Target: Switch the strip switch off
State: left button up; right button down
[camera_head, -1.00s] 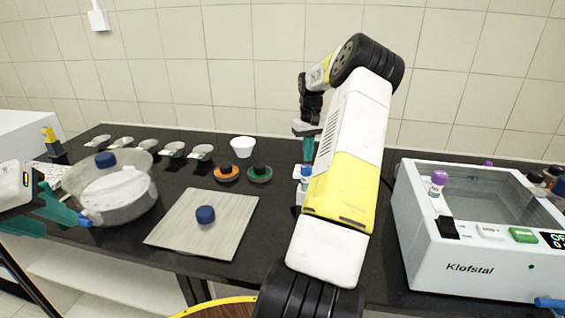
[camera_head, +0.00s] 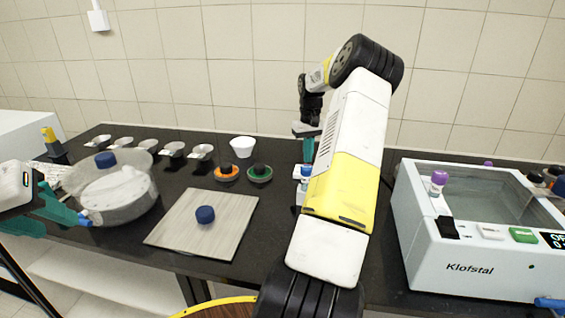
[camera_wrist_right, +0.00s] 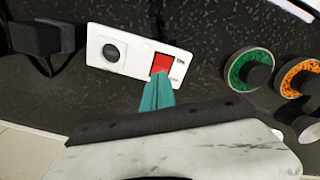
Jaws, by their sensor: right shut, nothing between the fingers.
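The white power strip (camera_wrist_right: 122,52) lies on the black bench in the right wrist view, with a round socket at its left and a red switch (camera_wrist_right: 161,63) at its right. My right gripper (camera_wrist_right: 158,80) is shut and empty; its teal fingertips are at the red switch's lower edge, and I cannot tell whether they press it. In the head view the strip (camera_head: 301,185) is mostly hidden behind my right arm. My left gripper (camera_head: 82,220) is beside the clear bowl at the far left; its teal fingers have blue tips, and its opening is unclear.
A black plug (camera_wrist_right: 35,38) with a cable is left of the strip. A green-ringed knob (camera_wrist_right: 250,70) and an orange-ringed knob (camera_wrist_right: 298,77) lie to its right. In the head view, a Klofstal machine (camera_head: 470,268) stands right, a board (camera_head: 180,235) lies centre-left.

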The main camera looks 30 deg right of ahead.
jog(key=shift+f, duration=0.95)
dwell(0.3)
jog(key=shift+r, duration=3.55)
